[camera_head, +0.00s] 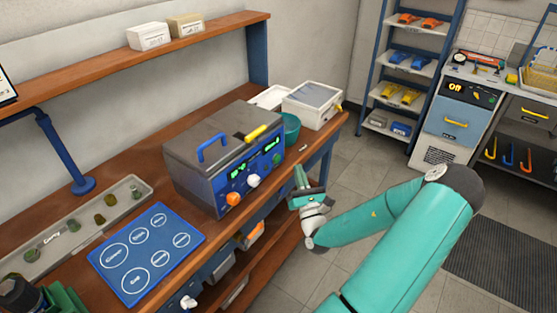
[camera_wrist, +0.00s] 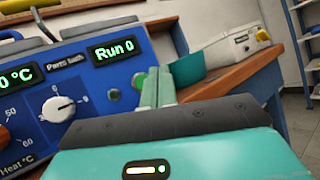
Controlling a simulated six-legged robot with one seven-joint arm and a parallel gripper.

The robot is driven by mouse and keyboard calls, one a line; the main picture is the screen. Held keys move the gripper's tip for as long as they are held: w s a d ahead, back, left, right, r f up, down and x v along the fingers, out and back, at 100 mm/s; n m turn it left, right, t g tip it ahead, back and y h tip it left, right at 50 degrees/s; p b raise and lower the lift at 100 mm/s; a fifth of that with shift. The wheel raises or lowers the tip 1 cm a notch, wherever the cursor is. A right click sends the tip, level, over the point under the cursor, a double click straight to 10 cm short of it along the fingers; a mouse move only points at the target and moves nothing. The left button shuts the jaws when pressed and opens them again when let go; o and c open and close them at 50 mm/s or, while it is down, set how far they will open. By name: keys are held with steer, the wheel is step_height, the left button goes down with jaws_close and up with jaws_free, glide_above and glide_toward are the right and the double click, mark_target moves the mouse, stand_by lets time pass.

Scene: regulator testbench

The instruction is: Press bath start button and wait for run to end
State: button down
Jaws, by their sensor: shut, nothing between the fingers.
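The parts bath (camera_head: 205,180) is a grey-lidded box with a blue front, standing on the wooden bench. In the wrist view its front panel (camera_wrist: 110,85) has a display reading "Run 0" (camera_wrist: 114,48), another ending in "0 °C" (camera_wrist: 16,76), and a white knob (camera_wrist: 58,108). A green round button (camera_wrist: 138,79) shows just left of my fingertips and is partly hidden by them. My gripper (camera_wrist: 156,84) is shut and empty, its tips close to the button; I cannot tell whether they touch it. In the head view my gripper (camera_head: 299,176) is at the panel's right end.
A teal bowl (camera_head: 290,127) and a white box (camera_head: 313,104) stand behind the bath on the bench. A blue mat (camera_head: 150,250) with printed circles and a tray (camera_head: 75,228) of small parts lie to the left. Open floor (camera_head: 350,180) is at the right.

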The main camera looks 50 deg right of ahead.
steer(key=shift+w+a, duration=0.2)
steer(key=shift+w, duration=1.95)
steer(key=shift+w, duration=0.45)
steer(key=shift+w+a, duration=0.1)
steer(key=shift+w, duration=0.35)
stand_by(0.9)
steer(key=shift+s, duration=0.9)
steer(key=shift+s+d, duration=0.2)
steer(key=shift+s, duration=1.05)
steer(key=shift+s+d, duration=0.15)
steer(key=shift+s, duration=1.1)
